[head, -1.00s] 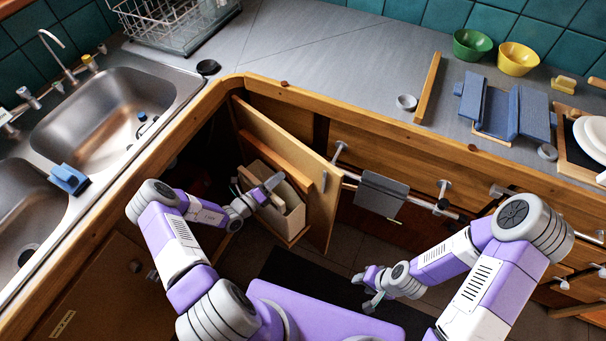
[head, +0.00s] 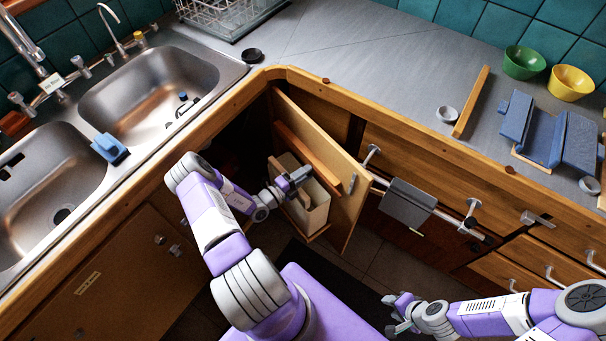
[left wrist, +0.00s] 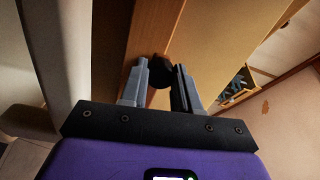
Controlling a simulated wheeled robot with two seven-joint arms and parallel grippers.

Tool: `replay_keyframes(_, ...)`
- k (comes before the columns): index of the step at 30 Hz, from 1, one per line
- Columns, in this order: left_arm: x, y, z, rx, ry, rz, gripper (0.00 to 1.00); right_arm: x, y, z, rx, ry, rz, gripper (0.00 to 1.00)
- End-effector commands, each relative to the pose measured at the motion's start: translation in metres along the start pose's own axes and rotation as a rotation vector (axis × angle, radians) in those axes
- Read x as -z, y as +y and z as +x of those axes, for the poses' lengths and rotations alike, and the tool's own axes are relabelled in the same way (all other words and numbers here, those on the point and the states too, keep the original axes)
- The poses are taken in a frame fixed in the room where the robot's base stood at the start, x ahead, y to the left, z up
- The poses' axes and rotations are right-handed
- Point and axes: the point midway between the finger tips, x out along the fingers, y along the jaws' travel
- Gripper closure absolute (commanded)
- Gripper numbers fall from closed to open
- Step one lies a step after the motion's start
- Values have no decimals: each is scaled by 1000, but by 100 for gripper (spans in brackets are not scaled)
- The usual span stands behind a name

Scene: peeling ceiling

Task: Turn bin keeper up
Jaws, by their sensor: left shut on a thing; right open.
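My left gripper (head: 303,172) is at the top of a cream bin (head: 313,208) carried on the inner side of an open wooden cabinet door (head: 345,190). In the left wrist view its two grey fingers (left wrist: 160,88) are closed about a small dark rounded piece (left wrist: 160,67) in front of a reddish-brown wooden strip (left wrist: 155,30). I take this dark piece to be the bin keeper; its full shape and tilt are hidden by the fingers. My right gripper (head: 397,318) is open and empty, low over the floor.
A wooden rail (head: 300,152) crosses the door above the bin. A rail with a grey cloth (head: 408,203) is on the drawer front to the right. The sink (head: 150,95) is at left; a dark mat (head: 340,290) lies on the floor.

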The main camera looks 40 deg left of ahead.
Motion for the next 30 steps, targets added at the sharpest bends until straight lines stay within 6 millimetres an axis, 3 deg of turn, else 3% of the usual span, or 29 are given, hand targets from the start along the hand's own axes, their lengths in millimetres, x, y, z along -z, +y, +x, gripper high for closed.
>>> replay_keyframes(17, 3, 1, 4, -1, 5, -34, 100, 0, 0, 1, 0, 0, 0, 57)
replay_keyframes(18, 3, 1, 4, -1, 6, -34, 64, 0, 0, 1, 0, 0, 0, 57)
replay_keyframes(22, 3, 1, 4, -1, 6, -33, 45, 0, 0, 1, 0, 0, 0, 57)
replay_keyframes(30, 3, 1, 4, -2, 6, -31, 43, 0, 0, 1, 0, 0, 0, 57)
